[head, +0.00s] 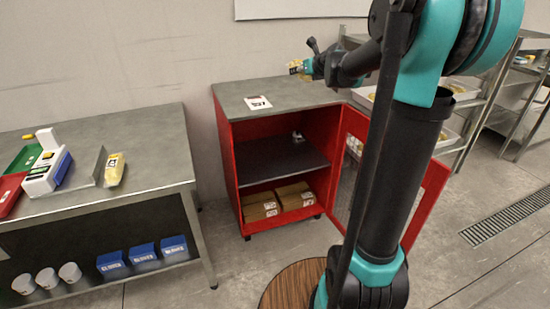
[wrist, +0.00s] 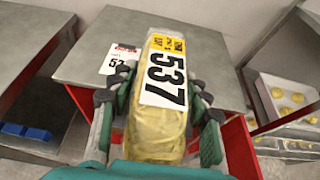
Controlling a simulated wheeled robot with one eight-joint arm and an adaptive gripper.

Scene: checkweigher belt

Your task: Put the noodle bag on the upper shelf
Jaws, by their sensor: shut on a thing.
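My gripper (head: 306,61) is shut on a yellow noodle bag (head: 295,67), above the top of the red cabinet (head: 226,140). In the wrist view the bag (wrist: 158,130) sits between both fingers (wrist: 160,108), with a white label reading 537 facing the camera. The cabinet's door (head: 430,190) stands open to the right. Inside, the dark upper shelf (head: 275,163) carries only a small grey item (head: 298,136) at the back. Several brown packs (head: 262,204) lie on the level below. The held bag is apart from the shelf.
A numbered card (head: 258,102) lies on the grey cabinet top. The left table (head: 150,140) holds another yellow bag (head: 114,169), a white-and-blue device (head: 47,172) and trays. Blue boxes (head: 142,254) and white cups stand below. Metal racks (head: 480,110) stand at right.

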